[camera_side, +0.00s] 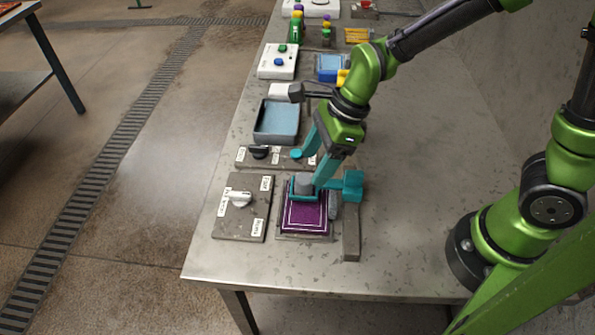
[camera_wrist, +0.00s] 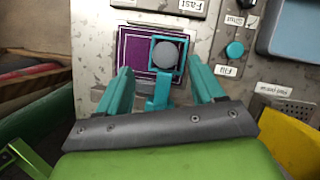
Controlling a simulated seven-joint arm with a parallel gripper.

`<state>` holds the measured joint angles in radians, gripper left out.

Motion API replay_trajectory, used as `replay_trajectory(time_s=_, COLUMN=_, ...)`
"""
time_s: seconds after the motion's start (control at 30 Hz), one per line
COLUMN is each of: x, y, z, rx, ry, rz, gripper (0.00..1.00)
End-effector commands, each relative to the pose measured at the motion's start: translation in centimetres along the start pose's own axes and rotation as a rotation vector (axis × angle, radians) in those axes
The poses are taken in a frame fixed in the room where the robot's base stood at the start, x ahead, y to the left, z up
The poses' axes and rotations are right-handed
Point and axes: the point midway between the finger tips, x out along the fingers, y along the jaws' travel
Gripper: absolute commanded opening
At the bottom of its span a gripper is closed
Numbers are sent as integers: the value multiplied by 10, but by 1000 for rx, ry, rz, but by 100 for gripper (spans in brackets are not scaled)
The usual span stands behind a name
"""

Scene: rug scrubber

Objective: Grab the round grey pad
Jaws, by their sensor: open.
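The round grey pad (camera_side: 304,184) sits in a square teal frame over a purple rug with a white border line (camera_side: 303,217). In the wrist view the pad (camera_wrist: 169,55) shows its flat round top inside the frame, over the right part of the rug (camera_wrist: 133,55). My gripper (camera_side: 311,166) is open, its two teal fingers spread apart. In the wrist view my gripper (camera_wrist: 160,67) has a fingertip to the left and one to the right of the pad. I see no contact with the pad. One finger partly overlaps the frame in the side view.
A teal block (camera_side: 353,184) on a grey stand is right of the rug. A dial panel (camera_side: 240,200) is at its left. Behind are a panel with a black knob (camera_side: 259,152) and teal button (camera_wrist: 235,49), and a blue-filled tray (camera_side: 277,120). The table's right side is clear.

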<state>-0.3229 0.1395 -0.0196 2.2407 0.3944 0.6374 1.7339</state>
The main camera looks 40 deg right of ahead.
Motion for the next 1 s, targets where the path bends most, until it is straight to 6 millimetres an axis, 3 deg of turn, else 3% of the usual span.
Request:
replay_trajectory(time_s=0.33, x=46, y=-7, z=-3, rx=0, ry=3, rz=2, gripper=67)
replay_trajectory(time_s=0.63, x=50, y=-7, z=-2, rx=-1, ry=0, rz=0, gripper=67)
replay_trajectory(time_s=1.0, x=50, y=-7, z=-2, rx=-1, ry=0, rz=0, gripper=11)
